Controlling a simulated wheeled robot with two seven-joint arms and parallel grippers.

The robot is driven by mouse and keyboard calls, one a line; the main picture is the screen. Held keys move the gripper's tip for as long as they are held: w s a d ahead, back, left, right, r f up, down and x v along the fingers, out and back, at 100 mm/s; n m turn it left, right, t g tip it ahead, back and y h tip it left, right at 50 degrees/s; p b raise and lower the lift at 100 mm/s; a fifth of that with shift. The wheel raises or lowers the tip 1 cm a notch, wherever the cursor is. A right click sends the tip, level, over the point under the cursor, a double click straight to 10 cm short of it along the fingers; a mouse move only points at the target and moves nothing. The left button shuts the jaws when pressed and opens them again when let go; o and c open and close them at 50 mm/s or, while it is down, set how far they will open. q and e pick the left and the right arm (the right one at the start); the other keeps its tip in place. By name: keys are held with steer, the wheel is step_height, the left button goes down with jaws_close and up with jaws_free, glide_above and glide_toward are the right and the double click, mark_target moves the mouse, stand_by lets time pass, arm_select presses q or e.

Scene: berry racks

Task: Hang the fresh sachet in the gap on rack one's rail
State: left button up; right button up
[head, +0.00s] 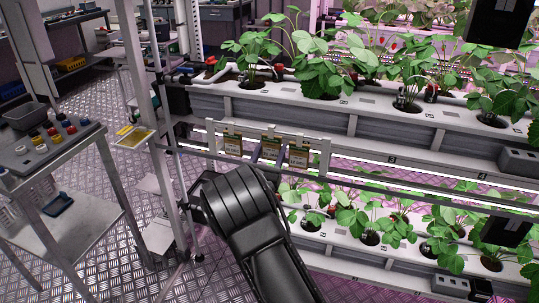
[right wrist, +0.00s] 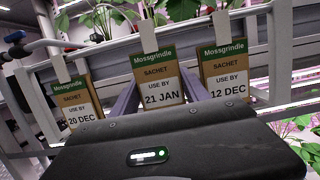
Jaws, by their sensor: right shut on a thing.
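My right gripper (head: 269,156) reaches up to the white rail (head: 265,132) on the rack's front. In the right wrist view its two grey fingers (right wrist: 158,88) are shut on the middle sachet (right wrist: 162,92), a green and tan packet marked USE BY 21 JAN. This sachet is upright, its white tab rising in front of the rail; I cannot tell if the tab is hooked over it. It sits between a 20 DEC sachet (right wrist: 78,103) on the left and a 12 DEC sachet (right wrist: 228,75) on the right, both hanging on the rail. My left gripper is out of view.
Strawberry plants (head: 320,70) grow in white troughs above and below the rail. A grey trolley (head: 50,150) with several coloured knobs stands at the left. A small yellow tray (head: 134,138) sits by the rack's upright post (head: 150,110). Metal floor lies open between.

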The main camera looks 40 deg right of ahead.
steer(key=shift+f, duration=0.25)
steer(key=o, duration=1.1)
steer(key=shift+c, duration=0.2)
steer(key=shift+a, duration=0.1)
steer(key=v, duration=0.7)
steer(key=shift+s+a, duration=0.25)
steer(key=shift+a, duration=0.05)
steer(key=shift+f, duration=0.15)
